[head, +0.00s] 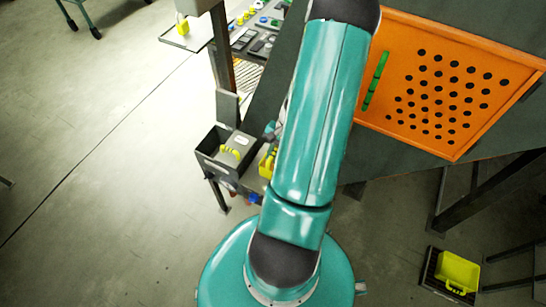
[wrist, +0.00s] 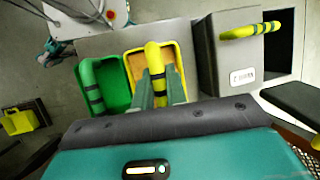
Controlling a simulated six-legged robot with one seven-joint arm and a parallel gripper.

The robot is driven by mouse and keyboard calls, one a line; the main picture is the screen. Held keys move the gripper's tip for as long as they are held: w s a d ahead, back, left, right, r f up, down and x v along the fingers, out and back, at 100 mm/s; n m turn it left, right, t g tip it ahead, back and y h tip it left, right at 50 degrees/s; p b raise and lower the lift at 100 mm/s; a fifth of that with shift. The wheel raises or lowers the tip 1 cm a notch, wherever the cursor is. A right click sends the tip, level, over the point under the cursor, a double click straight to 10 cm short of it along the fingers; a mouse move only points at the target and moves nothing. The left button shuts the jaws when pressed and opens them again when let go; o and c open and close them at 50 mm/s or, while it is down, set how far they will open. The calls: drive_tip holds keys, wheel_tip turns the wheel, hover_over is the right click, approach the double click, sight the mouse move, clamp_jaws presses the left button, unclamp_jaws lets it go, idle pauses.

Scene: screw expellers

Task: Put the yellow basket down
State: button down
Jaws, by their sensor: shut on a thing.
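The yellow basket (wrist: 184,62) is in the upper middle of the wrist view, with an orange inside and a yellow, black-banded handle. My gripper (wrist: 158,85) is over the basket, its fingers shut on the handle. The fingers and wrist hide the basket's near end. In the head view only a sliver of the yellow basket (head: 266,162) shows at the left of my arm, which hides the rest and my gripper. The basket is close beside a green basket (wrist: 92,72). I cannot tell whether its bottom touches the grey surface.
A grey box (wrist: 226,55) with a yellow-green handle stands at the right of the yellow basket; the grey box also shows in the head view (head: 211,158). Another yellow basket (head: 457,272) sits on a dark base at lower right. An orange perforated board (head: 440,85) is at upper right.

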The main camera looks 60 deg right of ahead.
drive_tip(key=shift+f, duration=1.1)
drive_tip(key=shift+w+f, duration=0.1)
drive_tip(key=c, duration=1.4)
unclamp_jaws()
drive_tip(key=shift+c, duration=0.2)
drive_tip(key=shift+o, duration=0.2)
drive_tip(key=v, duration=1.2)
